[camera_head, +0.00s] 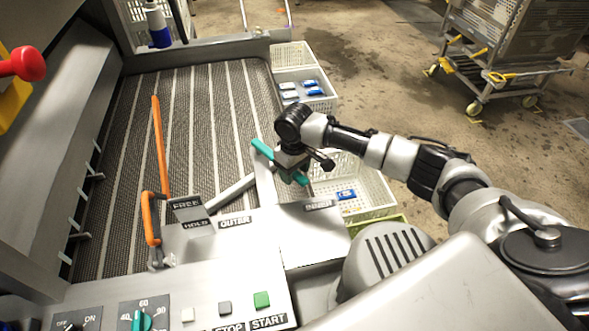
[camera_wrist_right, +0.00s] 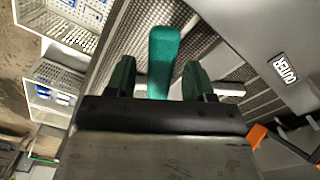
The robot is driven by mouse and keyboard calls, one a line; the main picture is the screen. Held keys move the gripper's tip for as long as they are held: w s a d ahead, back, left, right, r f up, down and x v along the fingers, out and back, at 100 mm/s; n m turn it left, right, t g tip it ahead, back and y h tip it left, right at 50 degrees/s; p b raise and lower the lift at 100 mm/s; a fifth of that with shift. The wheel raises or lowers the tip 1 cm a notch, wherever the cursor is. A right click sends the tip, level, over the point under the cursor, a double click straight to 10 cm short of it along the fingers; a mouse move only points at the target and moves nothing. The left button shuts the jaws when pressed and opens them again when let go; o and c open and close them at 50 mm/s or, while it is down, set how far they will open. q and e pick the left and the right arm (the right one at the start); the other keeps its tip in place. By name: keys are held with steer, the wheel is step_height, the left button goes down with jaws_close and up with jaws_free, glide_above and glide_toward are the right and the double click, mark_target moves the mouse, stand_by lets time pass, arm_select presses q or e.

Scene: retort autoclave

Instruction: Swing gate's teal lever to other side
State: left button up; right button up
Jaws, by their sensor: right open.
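The gate's teal lever (camera_head: 262,150) lies slanted beside the belt's right edge, and its free end points up-left in the head view. My right gripper (camera_head: 290,163) is over the lever and hides its middle. In the right wrist view, the teal lever (camera_wrist_right: 164,55) stands between the two dark green fingers of my open right gripper (camera_wrist_right: 157,78). A gap shows on each side, so the fingers straddle it without gripping. A grey gate bar (camera_head: 232,192) lies across the belt end near the OUTER label (camera_head: 235,222). The INNER label (camera_head: 318,205) is to the right. My left gripper is out of view.
An orange lever (camera_head: 160,150) stands left by the FREE/HOLD plate (camera_head: 188,209). White crates (camera_head: 365,190) with blue-and-white packs sit beyond the belt's right edge. A button panel (camera_head: 225,300) is in front. A wheeled cart (camera_head: 515,50) stands far right on open floor.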

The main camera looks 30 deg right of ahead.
steer(key=shift+c, duration=0.3)
jaws_close()
steer(key=shift+r, duration=0.1)
